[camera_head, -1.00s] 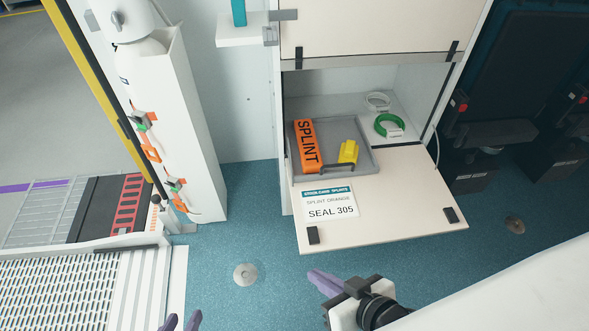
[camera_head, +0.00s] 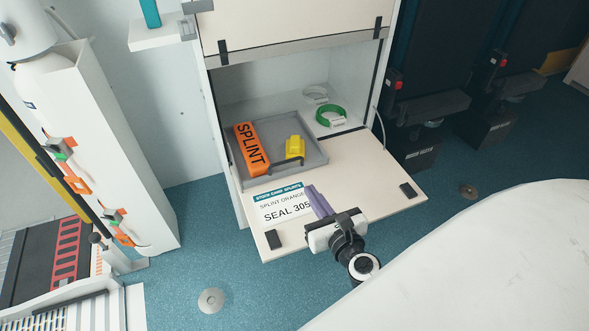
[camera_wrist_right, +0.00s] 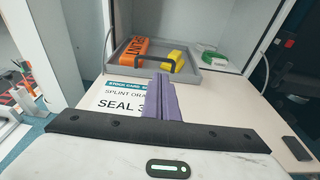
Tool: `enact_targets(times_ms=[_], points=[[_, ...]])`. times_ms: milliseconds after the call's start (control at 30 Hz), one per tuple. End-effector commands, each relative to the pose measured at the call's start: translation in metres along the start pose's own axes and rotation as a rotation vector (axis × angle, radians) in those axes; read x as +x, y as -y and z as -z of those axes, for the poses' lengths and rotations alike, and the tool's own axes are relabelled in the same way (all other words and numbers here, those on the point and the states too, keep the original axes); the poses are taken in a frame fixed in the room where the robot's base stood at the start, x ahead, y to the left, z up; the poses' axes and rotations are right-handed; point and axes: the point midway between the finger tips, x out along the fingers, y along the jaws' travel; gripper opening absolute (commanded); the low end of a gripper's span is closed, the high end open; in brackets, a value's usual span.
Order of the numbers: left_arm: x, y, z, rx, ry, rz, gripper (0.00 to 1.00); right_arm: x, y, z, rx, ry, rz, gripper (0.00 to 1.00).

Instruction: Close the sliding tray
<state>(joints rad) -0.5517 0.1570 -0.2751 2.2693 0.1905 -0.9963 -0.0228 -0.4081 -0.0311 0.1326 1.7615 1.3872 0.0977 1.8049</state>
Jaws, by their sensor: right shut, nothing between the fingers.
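The grey sliding tray (camera_head: 315,157) sits partly out of the open cabinet, its front part over the lowered flap. It holds an orange splint (camera_head: 252,148) marked SPLINT and a yellow item (camera_head: 295,147). My right gripper (camera_head: 317,199) is shut and empty, over the flap just in front of the tray. In the right wrist view its purple fingers (camera_wrist_right: 161,97) are together and point at the tray (camera_wrist_right: 208,70), whose dark handle stands beyond the tips. I cannot tell whether they touch anything. My left gripper is not in view.
The lowered flap (camera_head: 365,178) carries a label (camera_head: 283,203) reading SEAL 305, partly covered by my right gripper. A green ring (camera_head: 330,116) lies beside the tray inside the cabinet. Dark folded seats (camera_head: 430,100) stand at the right. Blue floor (camera_head: 180,260) is open in front.

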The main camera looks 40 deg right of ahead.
Motion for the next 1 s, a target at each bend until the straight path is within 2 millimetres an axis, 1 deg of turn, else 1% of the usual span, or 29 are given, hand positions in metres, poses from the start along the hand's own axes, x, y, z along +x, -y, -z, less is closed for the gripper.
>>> enact_targets(times_ms=[33,300,500,600,700,1000], points=[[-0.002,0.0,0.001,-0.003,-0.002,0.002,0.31,0.01,-0.001,-0.003,0.001,0.003,-0.001,0.0],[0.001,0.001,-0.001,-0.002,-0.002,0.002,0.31,0.069,-0.002,-0.001,-0.004,0.003,-0.003,0.0],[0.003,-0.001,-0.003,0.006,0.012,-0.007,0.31,0.103,-0.001,-0.001,-0.005,0.002,-0.003,0.0],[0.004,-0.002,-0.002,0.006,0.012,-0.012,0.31,0.114,-0.001,0.0,-0.005,0.001,-0.003,0.0],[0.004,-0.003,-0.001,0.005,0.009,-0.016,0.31,0.119,-0.001,0.0,-0.005,0.001,-0.003,0.0],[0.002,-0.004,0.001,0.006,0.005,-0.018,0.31,0.121,-0.001,-0.001,-0.006,0.0,-0.004,0.0]])
